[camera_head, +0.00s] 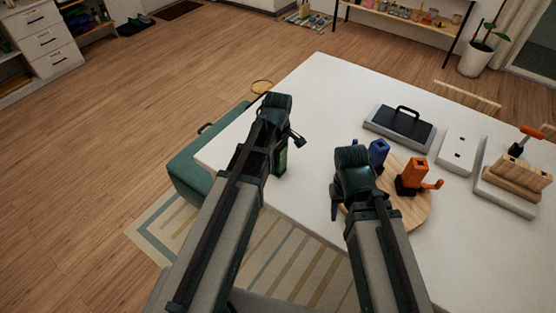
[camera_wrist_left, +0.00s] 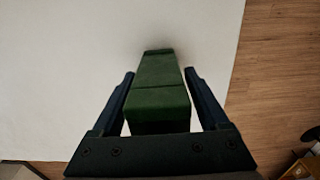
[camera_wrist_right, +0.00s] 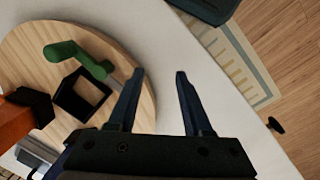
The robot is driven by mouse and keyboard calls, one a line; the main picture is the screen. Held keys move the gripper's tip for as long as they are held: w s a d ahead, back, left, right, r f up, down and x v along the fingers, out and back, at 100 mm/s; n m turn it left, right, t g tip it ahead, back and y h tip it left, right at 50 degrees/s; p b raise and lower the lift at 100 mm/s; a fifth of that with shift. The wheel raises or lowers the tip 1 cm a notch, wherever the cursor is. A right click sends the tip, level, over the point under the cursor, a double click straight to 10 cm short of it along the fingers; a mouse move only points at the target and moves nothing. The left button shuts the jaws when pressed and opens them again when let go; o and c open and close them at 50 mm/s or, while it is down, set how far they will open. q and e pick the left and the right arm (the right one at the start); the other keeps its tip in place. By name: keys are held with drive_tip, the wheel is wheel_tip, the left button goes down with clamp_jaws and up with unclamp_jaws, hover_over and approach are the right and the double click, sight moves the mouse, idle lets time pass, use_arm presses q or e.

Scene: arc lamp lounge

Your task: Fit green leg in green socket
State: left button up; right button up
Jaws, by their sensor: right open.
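The green leg (camera_wrist_left: 160,95) is a long block between the fingers of my left gripper (camera_wrist_left: 160,85), above or on the white table; slim gaps show beside it, so I cannot tell whether the fingers grip it. It also shows in the head view (camera_head: 281,160), upright beside the gripper. The green socket (camera_wrist_right: 83,95), a dark square opening with a green arm (camera_wrist_right: 75,54), sits on a round wooden board (camera_wrist_right: 30,45). My right gripper (camera_wrist_right: 160,78) is open and empty beside the board's edge. In the head view it hides the socket.
A blue socket (camera_head: 378,151) and an orange socket (camera_head: 412,176) share the board. A dark-topped tray (camera_head: 399,130), a white block (camera_head: 457,151) and a rack of wooden blocks (camera_head: 510,190) stand to the right. A green bench (camera_head: 190,165) adjoins the table's left end.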

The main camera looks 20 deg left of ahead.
sight(278, 152)
use_arm(q)
clamp_jaws()
drive_tip(key=shift+r, duration=0.15)
use_arm(e)
drive_tip(key=shift+r, duration=0.15)
use_arm(q)
wheel_tip(278, 152, up, 10)
drive_tip(key=p, duration=1)
use_arm(e)
wheel_tip(278, 152, up, 10)
use_arm(q)
wheel_tip(278, 152, down, 7)
drive_tip(key=b, duration=0.7)
use_arm(e)
wheel_tip(278, 152, down, 7)
drive_tip(key=shift+f, duration=0.15)
